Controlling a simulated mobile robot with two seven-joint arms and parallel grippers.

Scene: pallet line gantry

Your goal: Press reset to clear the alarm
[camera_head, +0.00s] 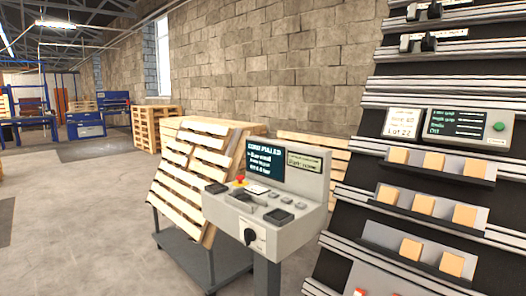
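A grey control console (312,219) stands on a post at the centre of the view. Its upright back carries a dark screen (265,160) with light text and a smaller pale display (304,161). A red mushroom button (240,180) sits at the left of its sloping top, with several small dark controls beside it. A black rotary knob (251,237) is on the front face. A separate panel on the right rack has a screen (453,124) and a round green button (498,127). The labels are too small to tell which control is reset. Neither gripper is in view.
Wooden pallets (190,165) lean on a dark cart (205,262) behind and left of the console. A slanted rack (375,185) with bins of tan blocks (423,204) stands close on the right. Open concrete floor (75,235) lies at the left.

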